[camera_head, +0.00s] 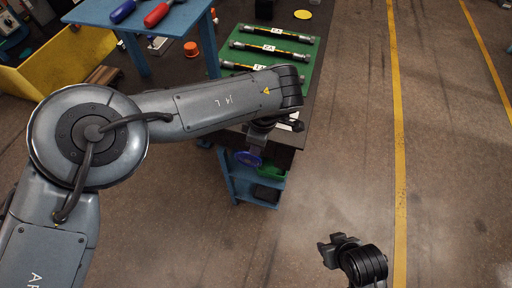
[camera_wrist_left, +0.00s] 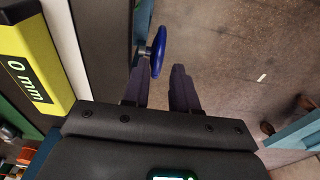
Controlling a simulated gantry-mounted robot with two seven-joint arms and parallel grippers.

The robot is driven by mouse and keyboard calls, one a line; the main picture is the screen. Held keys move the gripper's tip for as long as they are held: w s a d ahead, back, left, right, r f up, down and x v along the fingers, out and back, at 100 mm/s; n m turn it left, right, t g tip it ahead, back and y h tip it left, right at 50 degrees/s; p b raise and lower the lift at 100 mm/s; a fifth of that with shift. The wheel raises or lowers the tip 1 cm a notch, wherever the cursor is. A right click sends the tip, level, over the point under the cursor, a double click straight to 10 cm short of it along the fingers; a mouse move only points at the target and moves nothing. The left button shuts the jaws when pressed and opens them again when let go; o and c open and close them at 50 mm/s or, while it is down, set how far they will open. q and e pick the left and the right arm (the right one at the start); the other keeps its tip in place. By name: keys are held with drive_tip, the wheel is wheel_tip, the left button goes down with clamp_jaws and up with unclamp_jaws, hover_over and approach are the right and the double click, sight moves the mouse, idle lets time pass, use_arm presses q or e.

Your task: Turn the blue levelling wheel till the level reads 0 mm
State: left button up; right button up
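The blue levelling wheel (camera_wrist_left: 158,52) stands edge-on in the left wrist view, its near rim at the gap between my left fingertips. My left gripper (camera_wrist_left: 162,72) is open, with a gap between its fingers; I cannot tell whether the left finger touches the wheel. The level (camera_wrist_left: 14,38) is a yellow and black body at the left, and its display (camera_wrist_left: 25,82) reads 0 mm. In the head view the wheel (camera_head: 248,159) shows below my left gripper (camera_head: 257,143) at the bench's front edge. My right gripper (camera_head: 338,245) hangs over the floor; its opening is unclear.
The bench carries a green mat (camera_head: 306,57) with several black hoses. A blue shelf unit (camera_head: 235,186) with green and black bins is under its front end. Floor (camera_head: 340,170) at right is clear.

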use_arm(q)
drive_tip(key=shift+s+d+r+p, duration=0.15)
drive_tip(key=shift+r+p, duration=0.1)
drive_tip(key=shift+r, duration=0.9)
drive_tip(key=shift+w+d+r+p, duration=0.1)
drive_tip(key=shift+r+p, duration=0.1)
drive_tip(key=shift+r, duration=0.9)
